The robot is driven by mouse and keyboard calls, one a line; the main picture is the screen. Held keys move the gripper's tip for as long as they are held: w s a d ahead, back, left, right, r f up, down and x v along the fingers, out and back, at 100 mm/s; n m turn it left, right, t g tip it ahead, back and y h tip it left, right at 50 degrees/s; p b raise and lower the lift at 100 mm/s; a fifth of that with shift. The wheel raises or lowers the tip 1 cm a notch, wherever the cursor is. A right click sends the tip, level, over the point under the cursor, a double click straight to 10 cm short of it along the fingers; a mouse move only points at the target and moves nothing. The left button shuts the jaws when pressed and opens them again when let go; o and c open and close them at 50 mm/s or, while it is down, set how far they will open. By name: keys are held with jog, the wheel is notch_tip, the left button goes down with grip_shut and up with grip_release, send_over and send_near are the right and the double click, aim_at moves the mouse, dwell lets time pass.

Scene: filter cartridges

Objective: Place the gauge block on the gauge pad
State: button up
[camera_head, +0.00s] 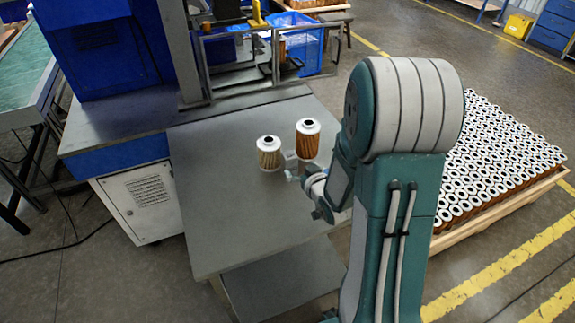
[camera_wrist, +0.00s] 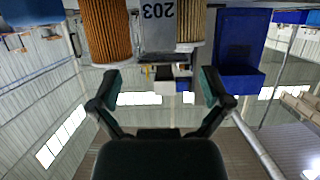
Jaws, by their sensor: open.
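The gauge block is most likely the grey block marked 203 (camera_wrist: 157,28), upside down at the top of the wrist view. It stands between two filter cartridges, and a small part of it (camera_head: 291,157) shows in the head view. My gripper (camera_wrist: 160,86) is open and empty, its two fingers spread to either side of the block's line, with the block beyond the fingertips. In the head view my gripper (camera_head: 291,174) is low over the grey table, just in front of the block and mostly hidden by my arm. I cannot make out the gauge pad.
A cream cartridge (camera_head: 268,155) stands left of the block and an orange cartridge (camera_head: 308,142) right of it, both close. The grey table (camera_head: 225,215) is bare at the front left. A machine with a metal frame stands behind, and a pallet of many cartridges (camera_head: 490,165) at right.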

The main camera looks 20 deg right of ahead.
aim_at(291, 160)
jog(key=shift+w+d+f, duration=0.2)
jog(key=shift+w+f, duration=0.05)
jog(key=shift+w, duration=0.4)
jog(key=shift+w+d+f, duration=0.2)
jog(key=shift+w+f, duration=0.05)
jog(key=shift+w, duration=0.35)
jog(key=w, duration=0.1)
jog(key=w+a, duration=0.1)
jog(key=w, duration=0.1)
jog(key=w+f, duration=0.1)
jog(key=w, duration=0.1)
jog(key=shift+a, duration=0.25)
jog(key=shift+w+d+f, duration=0.15)
jog(key=shift+w+d, duration=0.05)
jog(key=shift+d, duration=0.4)
jog(key=c, duration=0.6)
jog(key=shift+a, duration=0.35)
grip_shut()
